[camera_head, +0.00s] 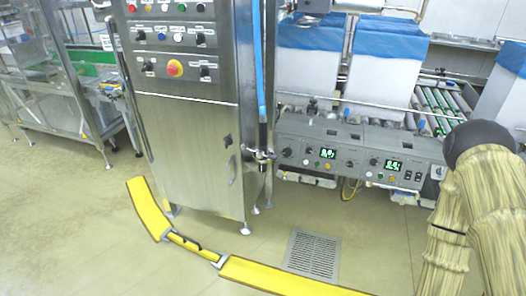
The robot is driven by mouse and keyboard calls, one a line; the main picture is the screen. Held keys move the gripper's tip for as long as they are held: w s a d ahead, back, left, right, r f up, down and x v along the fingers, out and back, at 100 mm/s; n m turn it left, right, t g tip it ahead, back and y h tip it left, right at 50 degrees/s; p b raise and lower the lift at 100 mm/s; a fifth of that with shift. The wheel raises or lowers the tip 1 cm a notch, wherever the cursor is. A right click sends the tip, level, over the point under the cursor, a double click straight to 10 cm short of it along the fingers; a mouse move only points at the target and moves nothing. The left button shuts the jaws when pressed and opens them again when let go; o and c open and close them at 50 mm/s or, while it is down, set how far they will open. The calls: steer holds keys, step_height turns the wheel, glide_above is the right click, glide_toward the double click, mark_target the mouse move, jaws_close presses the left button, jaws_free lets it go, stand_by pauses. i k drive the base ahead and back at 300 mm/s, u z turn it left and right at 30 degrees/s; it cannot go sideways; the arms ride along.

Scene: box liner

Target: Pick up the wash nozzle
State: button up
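A slim dark piece that looks like the wash nozzle (263,136) hangs upright at the right side of the steel control cabinet (185,140). A blue hose (259,60) runs down to its top. Its lower end is at a small metal bracket (260,156), and fine detail there is too small to tell. My arm, in a tan cover with a dark rounded joint, fills the right edge of the view. My gripper is out of view, so its state and its distance to the nozzle do not show.
A yellow floor barrier (285,276) curves in front of the cabinet. The box line (350,150), with blue-lined white boxes (385,70) and rollers, stands behind to the right. A floor drain grate (313,254) lies in front of it. Open floor (70,230) is at left.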

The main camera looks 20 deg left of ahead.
mark_target(262, 120)
steer(key=k, duration=0.5)
steer(key=u, duration=2.05)
steer(key=i, duration=1.15)
steer(key=z, duration=1.5)
